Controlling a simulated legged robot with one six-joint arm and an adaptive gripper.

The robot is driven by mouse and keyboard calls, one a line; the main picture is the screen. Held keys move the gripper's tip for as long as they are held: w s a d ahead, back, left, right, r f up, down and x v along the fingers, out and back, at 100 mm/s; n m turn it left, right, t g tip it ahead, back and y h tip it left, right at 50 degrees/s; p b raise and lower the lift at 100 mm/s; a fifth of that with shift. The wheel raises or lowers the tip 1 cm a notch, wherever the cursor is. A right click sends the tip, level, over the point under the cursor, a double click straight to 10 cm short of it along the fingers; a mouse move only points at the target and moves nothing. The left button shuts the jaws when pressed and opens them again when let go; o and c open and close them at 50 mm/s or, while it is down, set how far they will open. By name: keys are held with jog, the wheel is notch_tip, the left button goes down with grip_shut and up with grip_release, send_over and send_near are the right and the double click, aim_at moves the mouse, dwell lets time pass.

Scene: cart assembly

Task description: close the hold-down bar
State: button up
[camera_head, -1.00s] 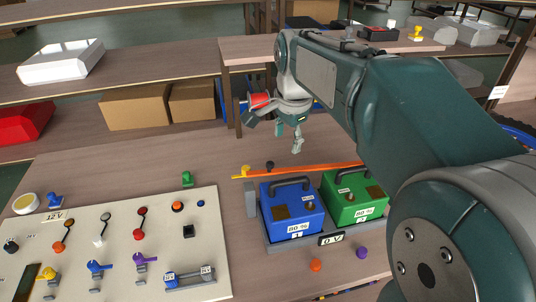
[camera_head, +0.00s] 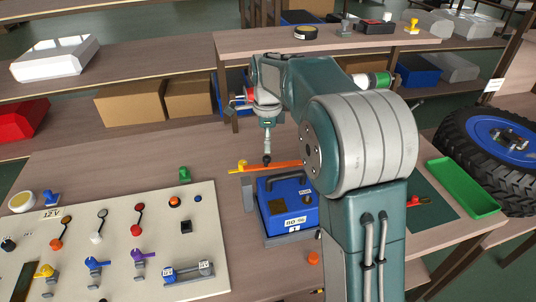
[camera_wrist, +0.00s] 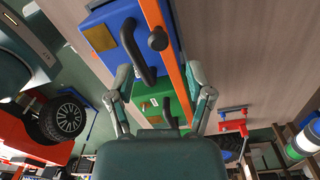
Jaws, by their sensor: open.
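The orange hold-down bar (camera_head: 285,166) lies along the back side of the batteries, not across their tops. It has a yellow piece (camera_head: 243,166) at its left end and a black knob (camera_head: 267,160). The blue battery (camera_head: 283,203) stands in front of it; the green battery (camera_wrist: 147,98) shows in the wrist view but is hidden by my arm in the head view. My gripper (camera_head: 267,152) points down just above the black knob. In the wrist view, my gripper (camera_wrist: 158,70) is open and empty, with the knob (camera_wrist: 157,39) ahead of its fingertips.
A control panel (camera_head: 120,225) with switches and levers fills the left of the table. A green peg (camera_head: 184,174) stands behind it. A green tray (camera_head: 463,187) and a large wheel (camera_head: 493,140) are on the right. Bare table lies behind the bar.

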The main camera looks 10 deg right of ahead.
aim_at(266, 156)
jog(key=f, duration=0.2)
jog(key=a+f, duration=0.1)
jog(key=f, duration=0.1)
jog(key=shift+a, duration=0.1)
jog(key=shift+f, duration=0.3)
jog(key=shift+d+f, duration=0.1)
jog(key=shift+d, duration=0.45)
jog(key=shift+a, duration=0.25)
grip_shut()
